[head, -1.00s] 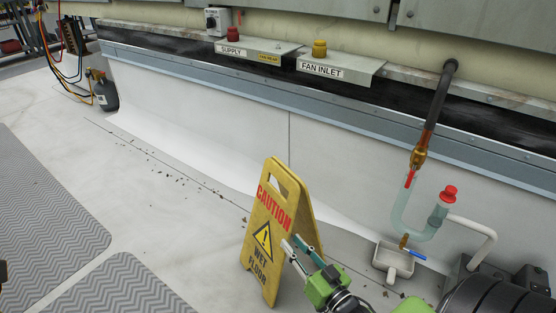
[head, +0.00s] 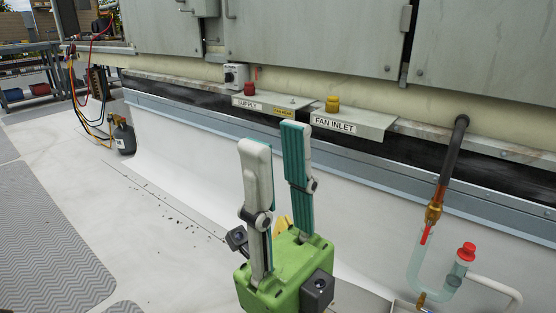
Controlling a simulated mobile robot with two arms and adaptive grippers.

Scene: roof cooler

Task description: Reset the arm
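My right gripper (head: 278,172) is large in the middle of the head view, with a green body and two upright fingers with teal inner pads. The fingers stand well apart with nothing between them. It points up in front of the cooler's curb wall and hides most of the yellow caution sign (head: 283,226). Only a small bit of the sign shows between and beside the fingers. My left gripper does not show.
The cooler has a SUPPLY shelf (head: 262,103) with a red knob and a FAN INLET shelf (head: 352,122) with a yellow knob. A clear drain trap (head: 416,268) with a red cap hangs at the right. A dark bottle with hoses (head: 124,138) stands far left. Grey mats (head: 45,240) lie on the floor.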

